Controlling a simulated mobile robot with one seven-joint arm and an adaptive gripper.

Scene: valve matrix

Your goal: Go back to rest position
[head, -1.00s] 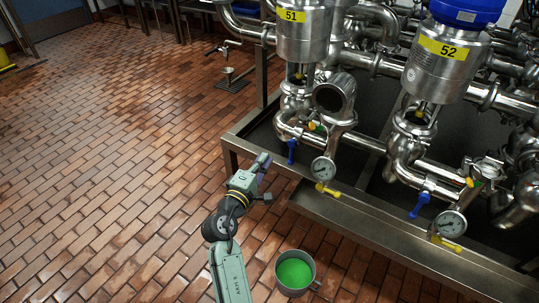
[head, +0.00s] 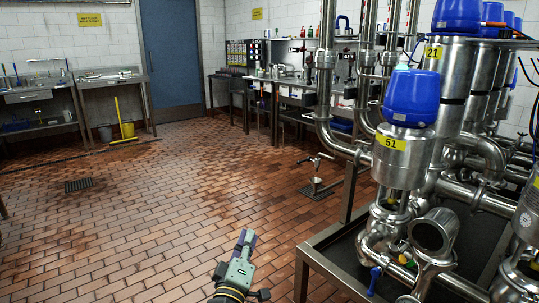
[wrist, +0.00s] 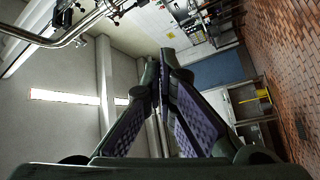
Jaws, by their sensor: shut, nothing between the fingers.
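My gripper (head: 246,240) shows at the bottom middle of the head view, with green links and purple finger pads. It is over the brick floor, to the left of the valve rack, and touches nothing there. In the wrist view, my gripper (wrist: 166,62) has its fingertips together with nothing between them. The rest of my arm is mostly below the head view's lower edge.
The valve rack (head: 322,262) with the tank marked 51 (head: 390,160) stands close on the right. A blue door (head: 172,60), a steel bench (head: 110,82) and a yellow bucket (head: 128,129) are at the back. The tiled floor (head: 150,215) on the left is mostly clear.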

